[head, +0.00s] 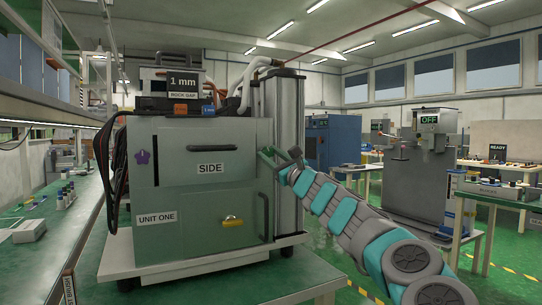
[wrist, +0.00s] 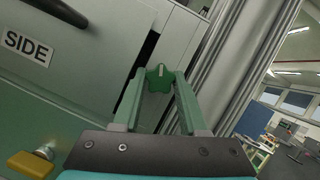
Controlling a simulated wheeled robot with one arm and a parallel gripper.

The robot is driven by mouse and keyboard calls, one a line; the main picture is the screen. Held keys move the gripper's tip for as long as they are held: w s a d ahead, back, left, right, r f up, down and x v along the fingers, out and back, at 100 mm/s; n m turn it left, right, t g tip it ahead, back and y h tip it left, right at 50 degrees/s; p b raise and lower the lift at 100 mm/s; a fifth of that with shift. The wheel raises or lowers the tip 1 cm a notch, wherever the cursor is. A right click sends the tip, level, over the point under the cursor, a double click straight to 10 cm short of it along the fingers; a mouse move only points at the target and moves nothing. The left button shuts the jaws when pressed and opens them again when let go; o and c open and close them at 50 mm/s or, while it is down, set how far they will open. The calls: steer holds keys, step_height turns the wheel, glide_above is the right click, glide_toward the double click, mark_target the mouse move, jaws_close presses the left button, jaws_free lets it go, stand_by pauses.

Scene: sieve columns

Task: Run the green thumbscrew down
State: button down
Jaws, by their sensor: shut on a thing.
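The green thumbscrew (wrist: 160,78) is a star-shaped knob near the right edge of the SIDE panel (wrist: 62,62), with a pale mark on its face. My gripper (wrist: 160,80) has its two green fingers on either side of the knob and is shut on it. In the head view my gripper (head: 278,157) reaches the right edge of the grey-green cabinet (head: 200,190); the thumbscrew cannot be made out there. The screw's shank is hidden behind the knob. A dark gap shows beside the panel's edge, behind the knob.
A purple knob (head: 143,157) is on the cabinet's left, and a yellow handle (head: 232,221) on its lower door.

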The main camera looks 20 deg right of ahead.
steer(key=shift+f+m+h, duration=0.1)
steer(key=shift+m+h, duration=0.3)
steer(key=shift+m, duration=0.2)
steer(key=c, duration=0.7)
jaws_free()
steer(key=shift+w, duration=0.1)
steer(key=shift+b+v, duration=0.9)
steer(key=shift+v, duration=3)
